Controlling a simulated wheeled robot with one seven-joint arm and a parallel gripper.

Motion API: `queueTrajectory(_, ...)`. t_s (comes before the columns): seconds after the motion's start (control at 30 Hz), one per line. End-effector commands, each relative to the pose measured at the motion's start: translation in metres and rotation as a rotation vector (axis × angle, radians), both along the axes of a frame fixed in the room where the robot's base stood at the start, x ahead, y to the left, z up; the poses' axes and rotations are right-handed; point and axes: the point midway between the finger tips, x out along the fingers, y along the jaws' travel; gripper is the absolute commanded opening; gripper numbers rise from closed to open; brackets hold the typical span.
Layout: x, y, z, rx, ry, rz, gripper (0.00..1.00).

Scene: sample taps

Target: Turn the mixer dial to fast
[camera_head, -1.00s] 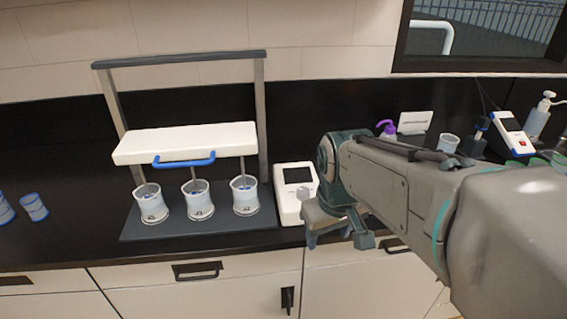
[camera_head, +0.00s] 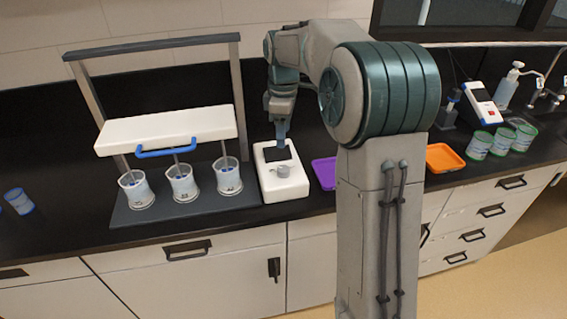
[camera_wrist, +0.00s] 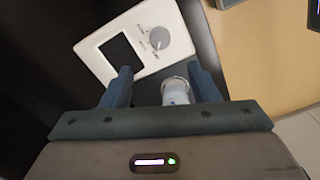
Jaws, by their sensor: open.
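The mixer's white control box (camera_head: 284,187) stands on the counter to the right of the stirrer frame. It carries a dark screen (camera_wrist: 122,50) and a round grey dial (camera_head: 283,171). The dial also shows in the wrist view (camera_wrist: 159,38), with small marks beside it that I cannot read; its setting is unclear. My gripper (camera_head: 281,143) points down over the box, behind the dial in the head view. It is open, and its two fingers (camera_wrist: 162,82) show in the wrist view with the dial beyond their tips, not between them.
The stirrer (camera_head: 165,130) with a blue handle stands left of the box, with three beakers (camera_head: 183,185) under it; one beaker shows between my fingers in the wrist view (camera_wrist: 175,92). A purple tray (camera_head: 325,173) lies to the right, an orange tray (camera_head: 443,157) farther right.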

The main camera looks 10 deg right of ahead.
Motion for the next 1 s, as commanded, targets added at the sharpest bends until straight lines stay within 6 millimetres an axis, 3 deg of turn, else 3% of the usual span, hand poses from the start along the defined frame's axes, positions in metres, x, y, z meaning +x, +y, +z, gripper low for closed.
queueTrajectory(0.3,-0.002,-0.001,-0.068,-0.001,0.006,-0.003,0.55)
queueTrajectory(0.5,-0.001,0.000,-0.101,0.000,0.003,-0.003,0.55)
queueTrajectory(0.7,-0.001,0.000,-0.116,-0.001,0.001,-0.003,0.55)
queueTrajectory(1.0,-0.001,0.000,-0.118,0.000,0.000,-0.003,0.55)
